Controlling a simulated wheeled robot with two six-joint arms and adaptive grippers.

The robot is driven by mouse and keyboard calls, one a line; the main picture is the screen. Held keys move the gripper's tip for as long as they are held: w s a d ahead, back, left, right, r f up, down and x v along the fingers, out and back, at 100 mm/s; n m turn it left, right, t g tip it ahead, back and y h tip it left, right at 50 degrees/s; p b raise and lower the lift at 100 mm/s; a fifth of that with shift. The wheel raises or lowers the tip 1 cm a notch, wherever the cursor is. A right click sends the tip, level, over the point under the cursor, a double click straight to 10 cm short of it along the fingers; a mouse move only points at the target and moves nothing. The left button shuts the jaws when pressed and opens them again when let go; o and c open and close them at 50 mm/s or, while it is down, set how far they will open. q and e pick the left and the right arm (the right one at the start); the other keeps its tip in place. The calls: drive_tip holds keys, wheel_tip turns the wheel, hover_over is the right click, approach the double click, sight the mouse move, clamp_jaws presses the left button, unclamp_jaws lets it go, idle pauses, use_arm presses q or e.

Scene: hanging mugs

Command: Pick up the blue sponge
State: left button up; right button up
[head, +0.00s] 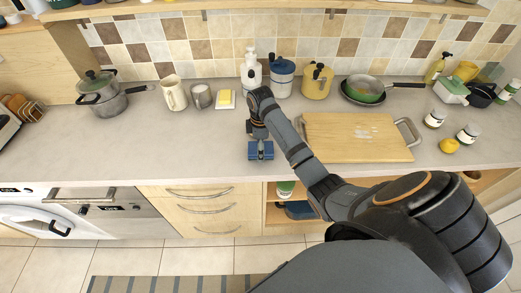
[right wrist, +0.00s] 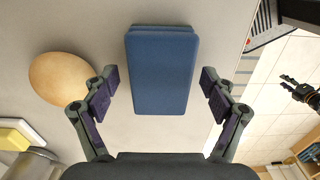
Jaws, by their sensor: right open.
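The blue sponge (head: 261,154) lies on the grey counter near its front edge. In the right wrist view the sponge (right wrist: 162,75) is a blue block with its long side running up and down the picture. My right gripper (head: 261,143) is over it, pointing down. In the right wrist view its two fingers (right wrist: 160,88) are open, one on each side of the sponge, with a visible gap on both sides. A dark gripper (right wrist: 298,90) at the right edge of that view looks like my left one; its opening is too small to judge. The head view does not show it.
A tan oval object (right wrist: 62,80) lies close beside one finger in the right wrist view. A wooden board (head: 357,137) is right of the sponge. The counter to the left is clear.

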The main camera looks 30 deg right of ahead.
drive_tip(key=c, duration=1)
drive_tip(key=shift+c, duration=0.2)
drive_tip(key=shift+r, duration=0.1)
drive_tip(key=shift+r, duration=0.2)
wheel_tip(320, 180, up, 2)
drive_tip(key=shift+r, duration=0.15)
drive_tip(key=shift+s+r+p, duration=0.3)
drive_tip(key=shift+r+p, duration=0.05)
drive_tip(key=shift+r, duration=0.2)
drive_tip(key=shift+s+r+p, duration=0.25)
drive_tip(key=shift+r+p, duration=0.05)
drive_tip(key=shift+r, duration=0.25)
drive_tip(key=s+a+r+p, duration=0.2)
drive_tip(key=s+r+p, duration=0.5)
drive_tip(key=s, duration=0.5)
drive_tip(key=shift+s+a+r+p, duration=0.2)
drive_tip(key=shift+s+r+p, duration=0.15)
drive_tip(key=shift+s+r, duration=0.1)
